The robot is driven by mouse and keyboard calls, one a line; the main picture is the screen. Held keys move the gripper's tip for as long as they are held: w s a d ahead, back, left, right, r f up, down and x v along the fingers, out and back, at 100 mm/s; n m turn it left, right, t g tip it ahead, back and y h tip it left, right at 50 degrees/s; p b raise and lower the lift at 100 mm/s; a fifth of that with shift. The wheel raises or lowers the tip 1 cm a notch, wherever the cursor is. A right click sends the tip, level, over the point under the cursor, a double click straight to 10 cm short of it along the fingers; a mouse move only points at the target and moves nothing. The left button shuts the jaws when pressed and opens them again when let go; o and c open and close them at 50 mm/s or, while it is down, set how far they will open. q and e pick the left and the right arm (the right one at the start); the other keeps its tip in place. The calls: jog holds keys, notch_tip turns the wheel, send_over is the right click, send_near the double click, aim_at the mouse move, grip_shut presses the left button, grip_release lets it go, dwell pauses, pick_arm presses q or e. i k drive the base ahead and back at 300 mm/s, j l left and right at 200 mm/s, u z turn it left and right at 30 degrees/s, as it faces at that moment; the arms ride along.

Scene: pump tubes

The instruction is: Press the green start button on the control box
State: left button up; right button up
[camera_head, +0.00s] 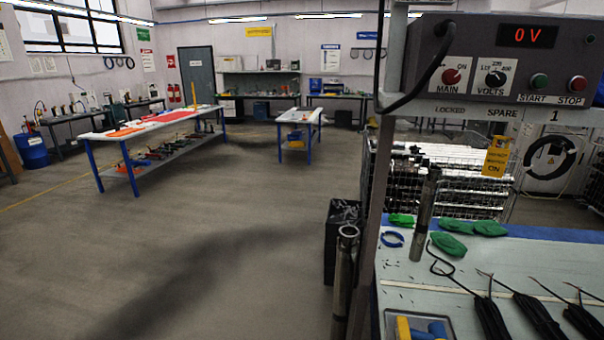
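The grey control box (489,60) is at the upper right, mounted on a metal frame above the workbench. The green start button (539,82) is on its front, over the label START. The red stop button (577,84) is to its right. A red MAIN switch (451,76) and a VOLTS selector dial (495,78) are to its left. The red display (528,36) reads 0 V. Neither of my grippers is in view.
The workbench (540,262) at the lower right holds green cloths (450,244), black cable bundles (535,315) and an upright metal tube (425,215). A metal post (377,200) stands left of the box. Wire cages (440,180) are behind. Open floor (200,260) lies at left.

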aim_at(541, 81)
jog(key=z, duration=1.35)
